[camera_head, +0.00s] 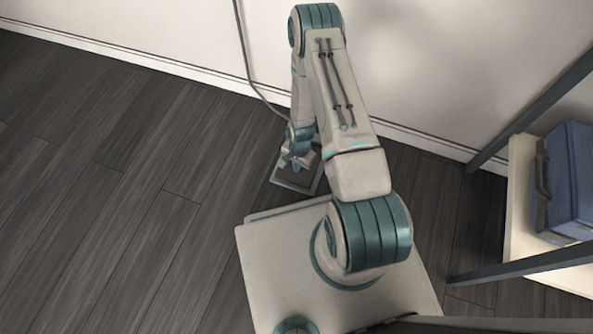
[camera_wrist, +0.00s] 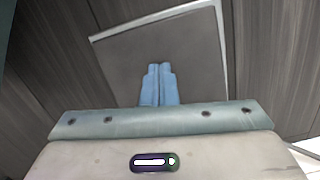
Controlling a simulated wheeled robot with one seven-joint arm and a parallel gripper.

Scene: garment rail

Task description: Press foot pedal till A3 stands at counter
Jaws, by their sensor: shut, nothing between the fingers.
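The foot pedal (camera_head: 284,179) is a dark plate in a light grey frame on the floor near the wall, partly hidden by my arm in the head view. In the wrist view the pedal (camera_wrist: 120,62) fills the upper middle, with its pale frame along the far and right edges. My gripper (camera_head: 296,163) points down over the pedal. In the wrist view its blue fingers (camera_wrist: 158,72) are together, with nothing between them, in front of the pedal's dark plate. I cannot tell whether the fingertips touch it. No garment, A3 label or counter is in view.
A grey cable (camera_head: 248,75) runs down the wall (camera_head: 170,30) towards the pedal. At the right a shelf (camera_head: 520,200) with dark metal posts holds a blue case (camera_head: 570,185). The wooden floor (camera_head: 100,180) at the left is clear.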

